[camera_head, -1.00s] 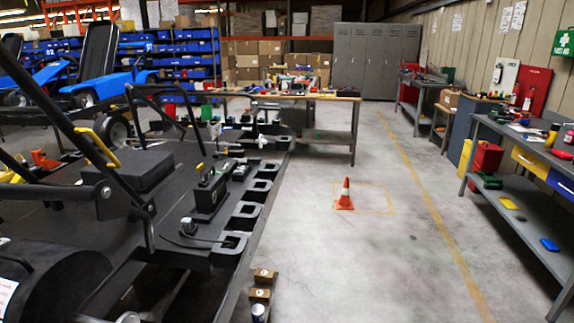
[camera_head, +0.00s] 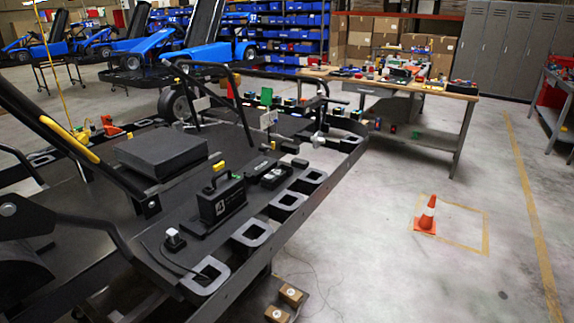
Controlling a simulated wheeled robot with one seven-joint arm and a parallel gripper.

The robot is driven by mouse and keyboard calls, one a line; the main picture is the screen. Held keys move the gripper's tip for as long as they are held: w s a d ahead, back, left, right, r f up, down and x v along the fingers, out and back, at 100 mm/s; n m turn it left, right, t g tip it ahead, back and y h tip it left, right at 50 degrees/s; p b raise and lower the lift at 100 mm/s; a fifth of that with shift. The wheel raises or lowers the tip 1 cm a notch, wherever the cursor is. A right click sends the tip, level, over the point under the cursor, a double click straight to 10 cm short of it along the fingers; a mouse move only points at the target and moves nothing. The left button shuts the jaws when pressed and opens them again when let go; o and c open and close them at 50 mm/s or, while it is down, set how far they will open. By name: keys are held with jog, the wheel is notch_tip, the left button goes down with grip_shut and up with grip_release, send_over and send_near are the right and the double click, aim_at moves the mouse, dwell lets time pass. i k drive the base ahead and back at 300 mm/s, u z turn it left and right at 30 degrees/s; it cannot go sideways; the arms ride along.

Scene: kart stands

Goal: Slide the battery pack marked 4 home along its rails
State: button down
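A black battery pack (camera_head: 222,203) with a carrying handle stands upright on the dark kart deck (camera_head: 185,267), near the deck's right edge. A small pale mark shows on its front face, too small for me to read surely as a 4. A low black unit (camera_head: 271,175) sits just behind it on the deck. I cannot make out the rails or whether the pack sits on them. My gripper is not in view.
A small connector (camera_head: 175,240) with a cable lies in front of the pack. Black tubular bars cross the left side. Small boxes (camera_head: 284,302) lie on the floor below the deck. A cone (camera_head: 427,214) stands on open floor right. A cluttered workbench (camera_head: 400,86) is behind.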

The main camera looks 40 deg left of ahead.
aim_at(218, 200)
jog(key=u, duration=0.5)
jog(key=i, duration=1.3)
jog(key=u, duration=1.75)
jog(key=i, duration=0.8)
jog(key=u, duration=1.1)
jog(key=i, duration=0.25)
